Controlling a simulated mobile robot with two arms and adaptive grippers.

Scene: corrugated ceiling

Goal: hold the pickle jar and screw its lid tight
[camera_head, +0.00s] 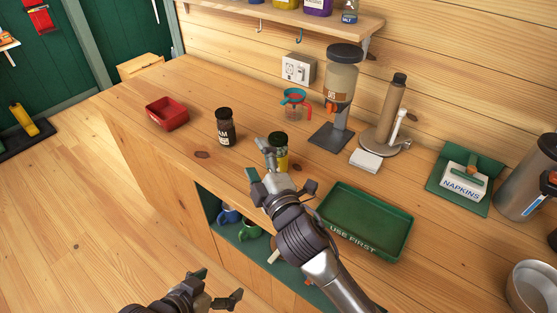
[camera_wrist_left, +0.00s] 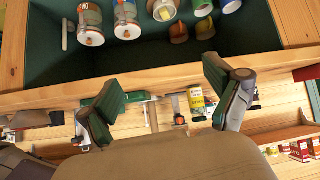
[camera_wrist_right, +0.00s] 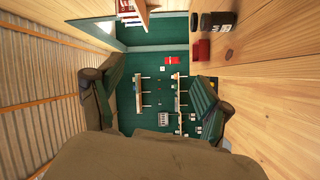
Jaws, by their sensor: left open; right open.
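A jar with a dark green lid and a yellowish label (camera_head: 281,158), which looks like the pickle jar, stands upright on the wooden counter in the head view. My right gripper (camera_head: 280,178) is open beside its near side and hides part of it. I cannot tell whether they touch. The right wrist view shows nothing between its fingers (camera_wrist_right: 152,100). My left gripper (camera_head: 217,288) is open and empty, low in front of the counter. In the left wrist view its fingers (camera_wrist_left: 165,95) point at the counter front, and a small yellow-labelled container (camera_wrist_left: 196,102) shows beyond them.
A dark-lidded jam jar (camera_head: 226,133) and a red bin (camera_head: 167,112) stand to the left. A green "USE FIRST" tray (camera_head: 395,245) lies right of my right arm. A dispenser (camera_head: 340,85) stands behind.

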